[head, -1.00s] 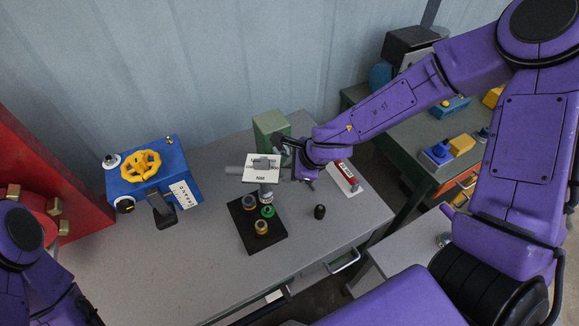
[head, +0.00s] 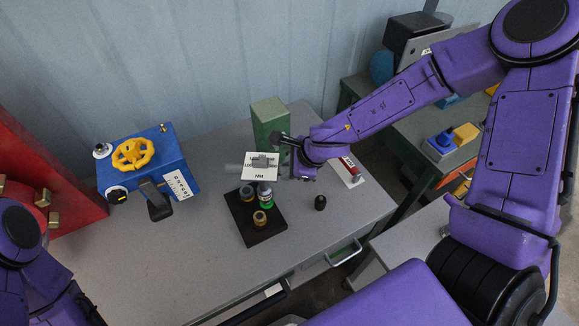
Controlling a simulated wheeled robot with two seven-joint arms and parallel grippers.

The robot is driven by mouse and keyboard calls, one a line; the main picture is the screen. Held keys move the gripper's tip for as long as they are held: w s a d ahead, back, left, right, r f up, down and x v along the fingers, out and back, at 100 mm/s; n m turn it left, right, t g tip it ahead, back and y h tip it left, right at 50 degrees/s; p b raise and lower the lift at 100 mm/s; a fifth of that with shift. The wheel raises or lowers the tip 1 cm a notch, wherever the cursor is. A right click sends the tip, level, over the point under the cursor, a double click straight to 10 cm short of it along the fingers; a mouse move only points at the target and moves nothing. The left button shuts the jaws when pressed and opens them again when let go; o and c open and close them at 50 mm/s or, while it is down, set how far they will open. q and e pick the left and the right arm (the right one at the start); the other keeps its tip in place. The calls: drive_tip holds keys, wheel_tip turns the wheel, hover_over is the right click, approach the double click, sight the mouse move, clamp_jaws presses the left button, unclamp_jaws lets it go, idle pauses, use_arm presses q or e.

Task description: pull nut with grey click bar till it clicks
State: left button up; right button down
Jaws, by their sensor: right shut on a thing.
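The grey click bar (head: 234,168) lies level above the bench, with a white card marked NM (head: 259,173) at its middle. My right gripper (head: 284,148) is shut on the bar near its right end; the jaws are partly hidden. A grey upright part (head: 264,187) goes down from the bar to a green nut (head: 266,203) on a black board (head: 264,234). The two meet in the picture, but I cannot tell whether the nut is seated. Two brownish nuts, one at the left (head: 246,193) and one in front (head: 260,218), stand on the board. My left gripper is out of view.
A blue box with a yellow handwheel (head: 132,153) stands at left, beside a red panel (head: 40,160). A green block (head: 270,122) stands behind the bar. A small black piece (head: 320,202) is right of the board. The grey bench front left is clear.

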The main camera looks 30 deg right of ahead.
drive_tip(key=shift+f+b, duration=1.9)
drive_tip(key=shift+f, duration=0.35)
drive_tip(key=shift+s+a+r+m+t+h+b, duration=0.15)
drive_tip(key=shift+s+a+m+h+b, duration=0.1)
drive_tip(key=shift+m+b, duration=0.3)
drive_tip(key=shift+s+a+f+m+t+h+b, duration=0.15)
drive_tip(key=shift+s+m+h+b, duration=0.1)
drive_tip(key=shift+m+b, duration=0.3)
idle(0.4)
drive_tip(key=shift+r, duration=0.1)
wheel_tip(320, 180, up, 9)
drive_tip(key=p, duration=0.9)
idle(0.3)
